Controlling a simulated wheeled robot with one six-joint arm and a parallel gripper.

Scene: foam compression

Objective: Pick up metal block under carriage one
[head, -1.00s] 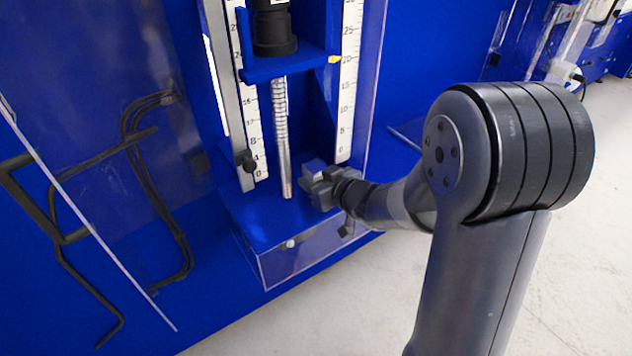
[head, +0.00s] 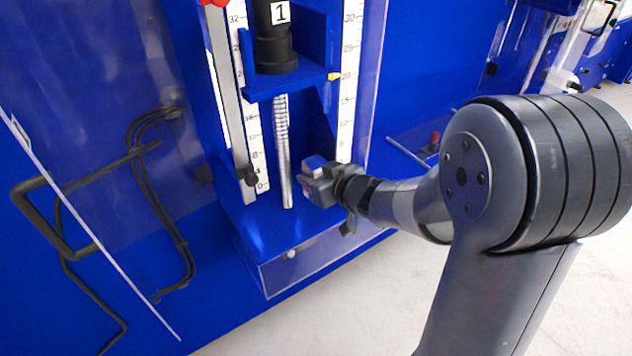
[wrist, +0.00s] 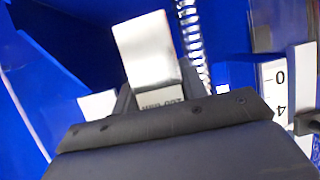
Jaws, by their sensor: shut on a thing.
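The metal block (wrist: 148,50) is a pale silver block, held between the fingers of my gripper (wrist: 155,98) in the wrist view. Dark lettering shows on its near lower face, partly hidden by my gripper. In the head view, the metal block (head: 314,163) shows at the tip of my gripper (head: 312,180), just right of the vertical spring rod and above the blue base. Carriage one (head: 290,84) is a blue shelf with a black cylinder labelled "1", well above the block. Whether the block touches the base cannot be told.
The metal spring rod (head: 282,150) stands close left of my gripper. Ruled scales (head: 347,80) flank the column. The blue base (head: 260,222) has a clear front panel. Black bent bars (head: 45,215) stand at left behind a clear sheet.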

